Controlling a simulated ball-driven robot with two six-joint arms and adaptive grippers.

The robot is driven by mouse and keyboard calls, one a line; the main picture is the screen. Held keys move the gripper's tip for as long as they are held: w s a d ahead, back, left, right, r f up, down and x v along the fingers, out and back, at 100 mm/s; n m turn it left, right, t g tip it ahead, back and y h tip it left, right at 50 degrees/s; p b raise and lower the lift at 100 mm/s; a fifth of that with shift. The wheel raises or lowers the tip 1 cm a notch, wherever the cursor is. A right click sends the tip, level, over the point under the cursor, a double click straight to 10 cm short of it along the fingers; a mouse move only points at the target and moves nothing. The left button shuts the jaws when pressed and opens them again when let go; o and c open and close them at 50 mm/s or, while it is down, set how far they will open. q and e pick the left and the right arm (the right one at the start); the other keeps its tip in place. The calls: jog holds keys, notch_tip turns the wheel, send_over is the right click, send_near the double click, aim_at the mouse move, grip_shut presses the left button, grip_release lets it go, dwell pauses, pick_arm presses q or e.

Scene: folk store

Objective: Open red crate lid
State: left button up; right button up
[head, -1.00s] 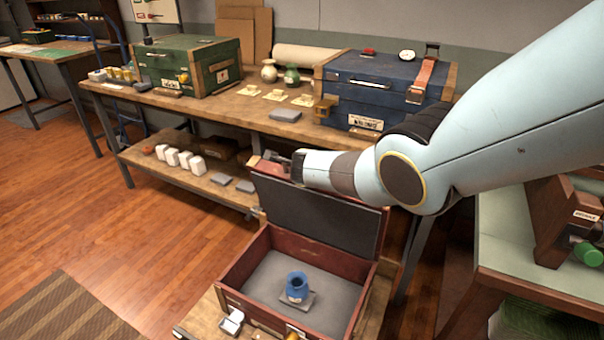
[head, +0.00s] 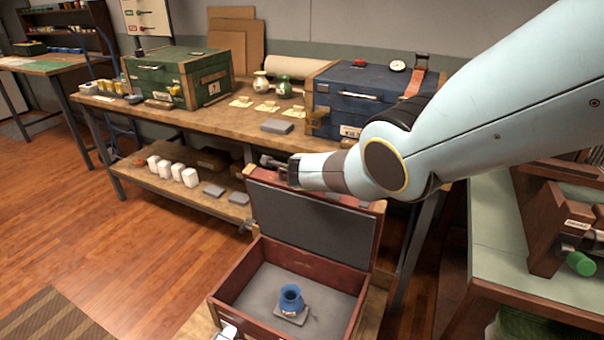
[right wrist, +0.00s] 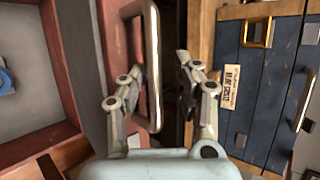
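The red crate (head: 232,281) stands open at the bottom centre of the head view. Its lid (head: 312,222) is raised at the back, with the dark lining facing me. A blue vase (head: 291,298) sits on a small grey pad on the crate's grey floor. My right gripper (head: 272,163) is at the lid's top edge, partly hidden by my arm. In the right wrist view its fingers (right wrist: 157,72) are apart, one on each side of the lid's metal handle (right wrist: 154,40), and I see no clear grip on it.
A wooden workbench (head: 222,118) behind holds a green crate (head: 155,76) and a blue crate (head: 340,88). Its lower shelf carries white containers (head: 171,169) and grey blocks. A green-topped table (head: 510,240) stands close at right. Floor (head: 110,235) is clear at left.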

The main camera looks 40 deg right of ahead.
jog(key=shift+s, duration=0.1)
dwell(0.3)
jog(key=v, duration=1.1)
jog(key=shift+s+a, duration=0.25)
jog(key=shift+a, duration=0.05)
jog(key=shift+r, duration=0.15)
